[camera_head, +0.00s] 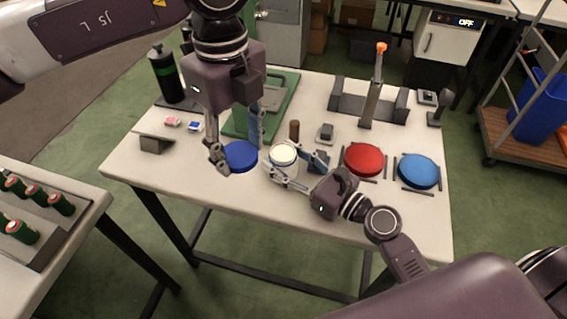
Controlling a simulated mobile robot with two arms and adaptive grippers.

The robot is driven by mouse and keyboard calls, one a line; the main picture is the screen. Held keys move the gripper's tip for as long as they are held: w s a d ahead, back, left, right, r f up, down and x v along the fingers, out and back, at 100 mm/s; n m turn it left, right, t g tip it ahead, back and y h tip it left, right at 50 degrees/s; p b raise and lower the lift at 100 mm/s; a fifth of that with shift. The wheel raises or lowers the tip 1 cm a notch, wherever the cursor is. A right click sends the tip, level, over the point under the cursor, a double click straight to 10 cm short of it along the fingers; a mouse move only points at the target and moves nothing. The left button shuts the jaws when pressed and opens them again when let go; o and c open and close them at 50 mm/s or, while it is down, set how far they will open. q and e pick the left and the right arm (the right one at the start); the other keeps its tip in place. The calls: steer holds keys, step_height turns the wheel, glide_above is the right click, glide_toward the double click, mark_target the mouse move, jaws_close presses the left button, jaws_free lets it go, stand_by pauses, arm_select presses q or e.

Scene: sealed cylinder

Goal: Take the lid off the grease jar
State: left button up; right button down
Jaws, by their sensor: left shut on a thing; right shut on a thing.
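The grease jar (284,166) stands on the white table with its round top uncovered, and pale cream-coloured grease shows inside the rim. A blue round lid (241,157) is just left of the jar, apart from its mouth. My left gripper (238,150) reaches down from above and is shut on the blue lid, with a finger on either side. I cannot tell how high the lid is above the table. My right gripper (291,168) comes from the lower right and is shut around the jar's side. Its fingers hide part of the jar's body.
A red disc (365,159) and another blue disc (418,171) lie in dark holders to the right. A brown cylinder (295,130) and small dark blocks stand behind the jar.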

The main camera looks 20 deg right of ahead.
steer(key=shift+f, duration=0.15)
steer(key=c, duration=0.9)
jaws_free()
